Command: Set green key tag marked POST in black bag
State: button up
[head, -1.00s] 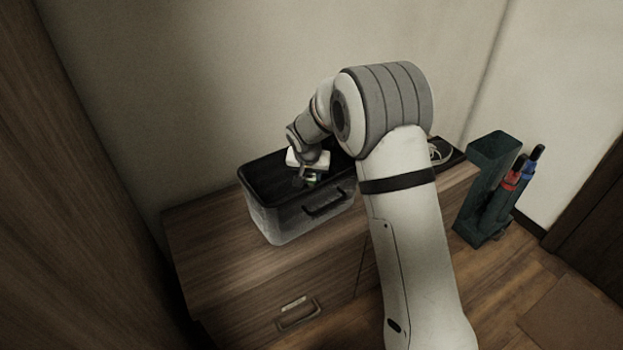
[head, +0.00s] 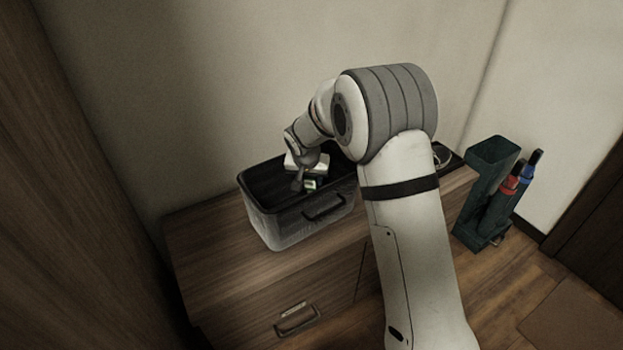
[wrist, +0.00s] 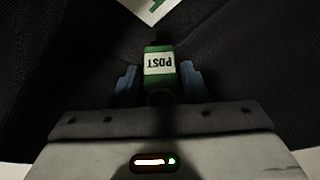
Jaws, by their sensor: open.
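The black bag (head: 283,228) is an open-topped container on the wooden cabinet, with a dark handle on its front. My gripper (head: 305,184) points down inside its opening. In the wrist view the green key tag (wrist: 158,84), with a white label reading POST upside down, lies between the blue fingertips of my gripper (wrist: 160,88). The jaws are open, with the tag close between them. The tag also shows as a small green and white patch in the head view (head: 311,186). Dark fabric surrounds it; whether it rests on the bag's floor I cannot tell.
A white piece with a green mark (wrist: 150,8) lies ahead of the tag. My arm hides part of the cabinet top (head: 205,235) and a dark tray (head: 455,158) at right. A teal holder (head: 487,195) with red and blue items stands farther right.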

jog(key=p+v, duration=0.2)
jog(key=v, duration=0.8)
jog(key=s+d+r+g, duration=0.1)
jog(key=s+d+r, duration=0.2)
jog(key=s+d, duration=0.4)
jog(key=s+d+r+g, duration=0.1)
jog(key=s+d+r, duration=0.2)
jog(key=s+d, duration=0.7)
jog(key=s, duration=0.5)
jog(key=s+d+n+g, duration=0.1)
jog(key=s+d, duration=0.2)
jog(key=s, duration=0.6)
jog(key=shift+s+d, duration=0.25)
notch_tip(320, 180, up, 30)
jog(key=t+p, duration=0.1)
jog(key=p, duration=2.6)
jog(key=shift+s+p, duration=0.25)
jog(key=shift+p, duration=0.1)
jog(key=shift+c, duration=0.5)
